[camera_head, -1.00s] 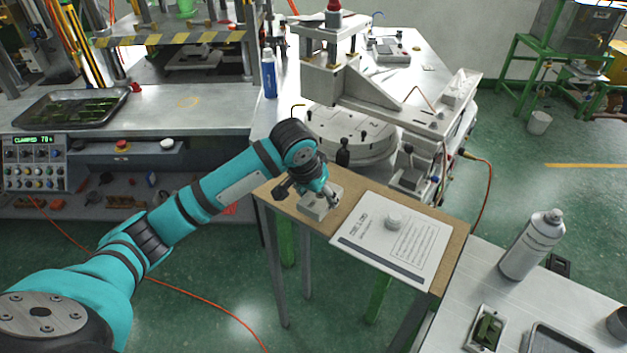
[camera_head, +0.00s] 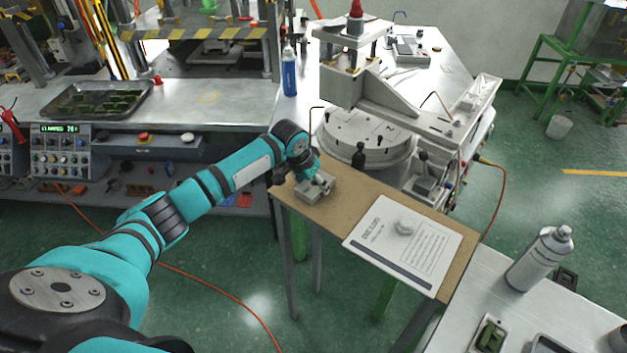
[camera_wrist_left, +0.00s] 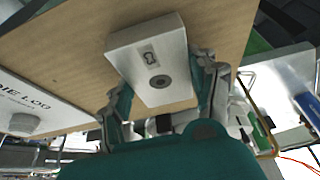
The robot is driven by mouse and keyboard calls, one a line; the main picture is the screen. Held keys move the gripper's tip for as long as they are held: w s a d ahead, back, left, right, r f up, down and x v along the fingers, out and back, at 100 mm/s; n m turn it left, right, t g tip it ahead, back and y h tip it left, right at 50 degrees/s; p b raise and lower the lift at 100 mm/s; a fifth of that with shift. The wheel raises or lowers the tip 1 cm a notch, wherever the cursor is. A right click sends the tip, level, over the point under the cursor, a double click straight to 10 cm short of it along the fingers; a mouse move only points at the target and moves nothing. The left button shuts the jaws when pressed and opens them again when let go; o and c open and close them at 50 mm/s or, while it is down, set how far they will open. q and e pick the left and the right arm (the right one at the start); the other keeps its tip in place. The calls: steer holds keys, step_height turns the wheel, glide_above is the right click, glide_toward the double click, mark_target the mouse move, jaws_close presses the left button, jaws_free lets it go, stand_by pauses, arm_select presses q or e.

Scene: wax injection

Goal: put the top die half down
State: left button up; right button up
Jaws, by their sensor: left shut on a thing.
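The top die half is a pale grey block (camera_wrist_left: 158,68) with a small shaped cavity and a round dark hole in its face, seen in the left wrist view. My left gripper (camera_wrist_left: 163,98) is shut on it, one finger at each side. In the head view the block (camera_head: 308,193) is at the left end of the wooden tabletop, and my left gripper (camera_head: 320,184) comes down onto it from behind. The block is on or just above the wood; I cannot tell if it touches. My right gripper is not in view.
A log sheet (camera_head: 385,262) with a pale round object (camera_head: 404,227) on it lies right of the block. A round numbered turntable (camera_head: 365,140) with a dark knob stands behind the wooden table. Bare wood (camera_head: 345,205) lies between block and sheet.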

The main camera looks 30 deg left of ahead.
arm_select(q)
steer(key=o, duration=1.2)
steer(key=shift+f, duration=0.1)
steer(key=shift+c, duration=0.2)
steer(key=o, duration=0.4)
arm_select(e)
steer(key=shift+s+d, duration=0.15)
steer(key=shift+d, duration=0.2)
arm_select(q)
steer(key=shift+r, duration=0.25)
steer(key=shift+b+v, duration=0.95)
steer(key=shift+v, duration=4.95)
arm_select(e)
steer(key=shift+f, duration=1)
arm_select(q)
steer(key=shift+s, duration=0.1)
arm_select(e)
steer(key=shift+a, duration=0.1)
